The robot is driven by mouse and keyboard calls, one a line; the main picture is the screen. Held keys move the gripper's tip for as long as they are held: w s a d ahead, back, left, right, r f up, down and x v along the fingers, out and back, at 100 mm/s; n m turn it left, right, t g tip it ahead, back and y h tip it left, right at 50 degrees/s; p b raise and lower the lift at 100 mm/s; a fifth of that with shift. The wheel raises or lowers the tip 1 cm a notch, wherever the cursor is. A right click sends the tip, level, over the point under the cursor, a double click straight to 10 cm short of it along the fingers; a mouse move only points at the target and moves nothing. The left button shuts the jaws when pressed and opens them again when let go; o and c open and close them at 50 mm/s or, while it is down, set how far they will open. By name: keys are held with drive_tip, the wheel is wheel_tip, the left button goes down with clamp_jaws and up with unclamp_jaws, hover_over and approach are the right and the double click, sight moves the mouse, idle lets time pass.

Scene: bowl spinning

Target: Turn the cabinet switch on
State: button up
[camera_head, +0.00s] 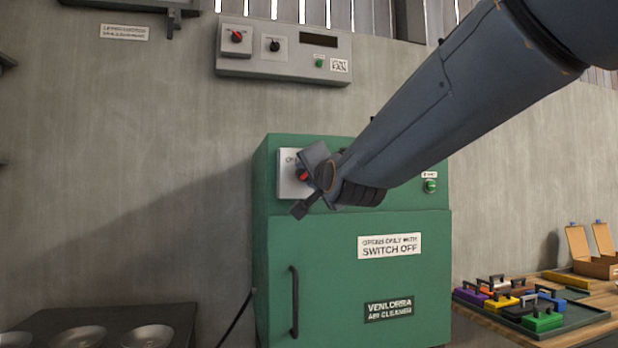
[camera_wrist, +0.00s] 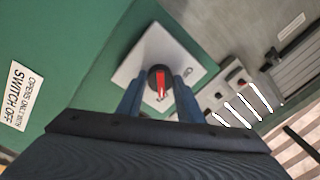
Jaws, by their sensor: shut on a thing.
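The green cabinet (camera_head: 350,280) stands against the wall in the head view, with a door, a dark handle and an "OPENS ONLY WITH SWITCH OFF" label. Its switch is a black round knob with a red pointer (camera_wrist: 160,84) on a light plate (camera_wrist: 140,70). My gripper (camera_head: 309,180) hides part of the plate in the head view.
A grey fan panel (camera_head: 283,50) with knobs hangs on the wall above the cabinet. A green button (camera_head: 430,186) is at the cabinet's upper right. Coloured boxes stand on a table (camera_head: 590,315) at right. A dark bench (camera_head: 100,320) with metal bowls is at lower left.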

drive_tip(key=o, duration=1.1)
drive_tip(key=shift+c, duration=0.2)
drive_tip(key=shift+s, duration=0.1)
drive_tip(key=b+v, duration=0.1)
drive_tip(key=v, duration=0.6)
drive_tip(key=shift+s, duration=0.3)
